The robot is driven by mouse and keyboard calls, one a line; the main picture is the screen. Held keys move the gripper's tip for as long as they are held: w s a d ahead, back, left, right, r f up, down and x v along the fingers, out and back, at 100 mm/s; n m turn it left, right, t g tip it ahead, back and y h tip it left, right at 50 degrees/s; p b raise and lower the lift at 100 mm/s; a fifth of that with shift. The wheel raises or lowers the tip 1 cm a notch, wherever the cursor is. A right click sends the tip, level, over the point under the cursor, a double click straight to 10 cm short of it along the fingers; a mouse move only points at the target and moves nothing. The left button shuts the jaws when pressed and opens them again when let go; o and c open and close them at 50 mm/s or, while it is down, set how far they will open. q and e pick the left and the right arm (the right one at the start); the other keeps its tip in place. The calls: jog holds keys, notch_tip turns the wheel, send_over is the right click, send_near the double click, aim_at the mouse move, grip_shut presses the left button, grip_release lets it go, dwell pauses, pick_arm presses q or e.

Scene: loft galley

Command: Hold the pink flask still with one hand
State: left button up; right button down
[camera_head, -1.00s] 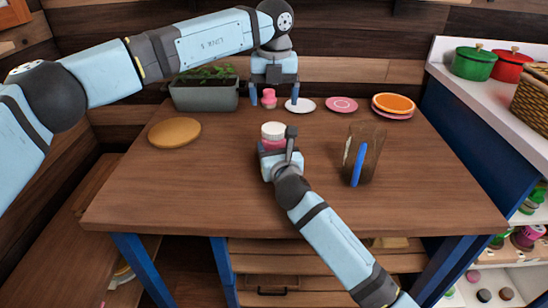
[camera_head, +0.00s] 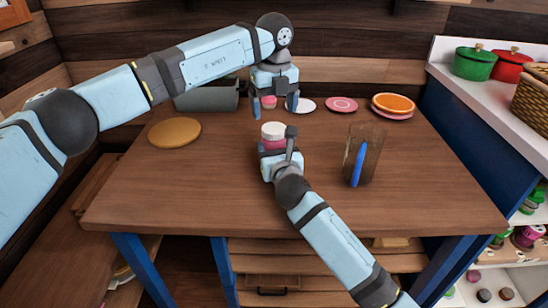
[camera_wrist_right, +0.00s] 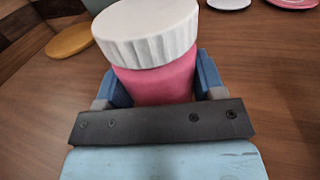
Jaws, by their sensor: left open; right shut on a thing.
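The pink flask (camera_head: 272,144) with a ridged white lid (camera_head: 273,130) stands upright on the wooden table. My right gripper (camera_head: 274,152) is shut on it from the near side. In the right wrist view the flask body (camera_wrist_right: 160,88) sits between the blue fingers, below the wide white lid (camera_wrist_right: 147,32). My left gripper (camera_head: 274,108) is open, pointing down above and just behind the flask, apart from its lid. A small pink thing (camera_head: 269,102) shows behind the left gripper, between its fingers in the picture.
A clear brown cup (camera_head: 372,158) with a blue stick (camera_head: 358,164) stands to the right. A tan round board (camera_head: 175,132) lies at left. A planter (camera_head: 207,99) and plates (camera_head: 342,104) line the back. The table (camera_head: 220,200) front is clear.

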aim_at(274, 128)
pick_arm(q)
jog(key=shift+f, duration=2.7)
jog(key=shift+c, duration=0.5)
jog(key=c, duration=0.8)
jog(key=m, duration=0.4)
jog(key=shift+m, duration=0.3)
jog(key=shift+c, duration=0.3)
jog(key=m, duration=0.6)
jog(key=shift+m, duration=0.3)
jog(key=m, duration=0.4)
jog(key=shift+m, duration=0.3)
jog(key=m, duration=0.4)
jog(key=shift+m, duration=0.3)
jog(key=o, duration=1.1)
